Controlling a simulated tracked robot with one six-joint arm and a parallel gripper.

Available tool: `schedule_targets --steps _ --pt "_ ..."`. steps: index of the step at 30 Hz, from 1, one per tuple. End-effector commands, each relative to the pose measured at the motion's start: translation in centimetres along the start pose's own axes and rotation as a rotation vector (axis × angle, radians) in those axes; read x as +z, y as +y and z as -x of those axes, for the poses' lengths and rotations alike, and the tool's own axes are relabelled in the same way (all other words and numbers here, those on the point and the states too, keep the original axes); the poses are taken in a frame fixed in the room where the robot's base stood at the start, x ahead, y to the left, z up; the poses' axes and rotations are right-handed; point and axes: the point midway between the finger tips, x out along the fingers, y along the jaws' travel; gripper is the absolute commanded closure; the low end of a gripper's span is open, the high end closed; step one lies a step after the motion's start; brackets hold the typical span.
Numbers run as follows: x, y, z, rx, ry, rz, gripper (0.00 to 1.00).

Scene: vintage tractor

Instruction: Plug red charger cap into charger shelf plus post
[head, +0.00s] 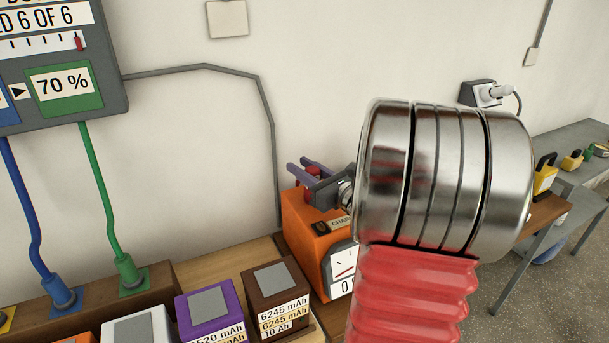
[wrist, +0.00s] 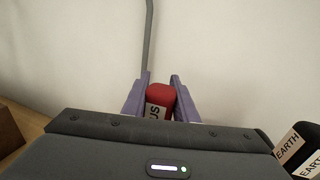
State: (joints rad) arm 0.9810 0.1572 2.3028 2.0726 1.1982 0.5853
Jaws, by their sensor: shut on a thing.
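The red charger cap (wrist: 160,98) sits between the two purple fingers of my gripper (wrist: 159,79) in the wrist view, with part of a white label reading "US" facing the camera. My gripper (head: 299,163) is shut on it. In the head view the cap (head: 314,171) shows as a small red patch between the fingers, above the orange charger (head: 299,236). The charger shelf plus post cannot be made out in either view. My arm covers much of the charger's right side in the head view.
Black parts labelled "EARTH" (wrist: 290,150) are at the lower right of the wrist view. Brown (head: 277,292) and purple (head: 209,307) battery blocks stand left of the charger. Blue (head: 62,293) and green (head: 132,276) plugs with cables are further left. A grey conduit runs down the wall behind.

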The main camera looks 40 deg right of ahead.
Motion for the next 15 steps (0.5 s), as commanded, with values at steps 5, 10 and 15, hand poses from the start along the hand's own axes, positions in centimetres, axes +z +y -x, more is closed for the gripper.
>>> schedule_targets --steps 5,10,15 --pt "1.5 0.0 0.0 0.000 -0.003 0.004 0.97" --pt "4.0 0.0 0.0 0.001 -0.003 0.006 0.97" --pt "7.0 0.1 0.0 0.001 -0.004 0.005 0.97"
